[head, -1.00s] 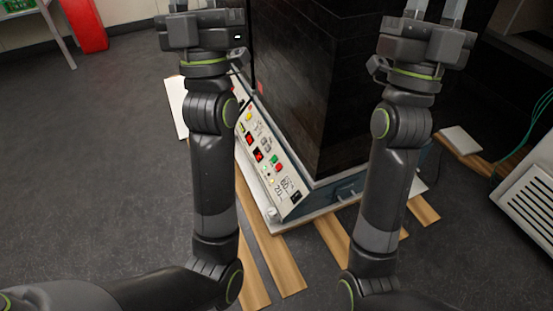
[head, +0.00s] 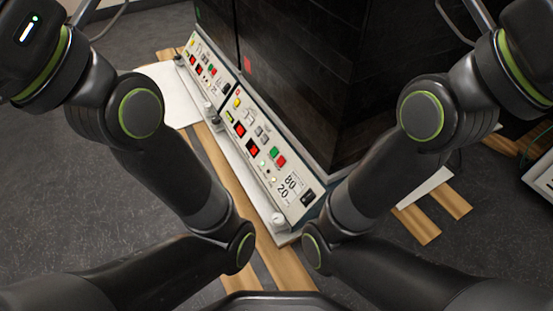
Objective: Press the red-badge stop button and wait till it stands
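Two control panels run along the foot of the dark shaker cabinets. The near panel (head: 262,190) carries a yellow knob (head: 238,103), two red displays, a green button (head: 273,152) and a red button (head: 281,160) beside it. The far panel (head: 222,92) has a similar layout, seen smaller. A small red badge (head: 248,65) sits on the dark cabinet just above the near panel's far end. Nothing of mine touches either panel. My wrists reach the top left and top right corners; both grippers are beyond the frame. Whether the shaker is moving cannot be told.
The dark cabinet (head: 310,70) rises behind the panels. Wooden slats (head: 235,180) lie on the grey floor around its base. A pale plate (head: 176,100) lies at the left, and a vented white box (head: 541,180) stands at the right edge.

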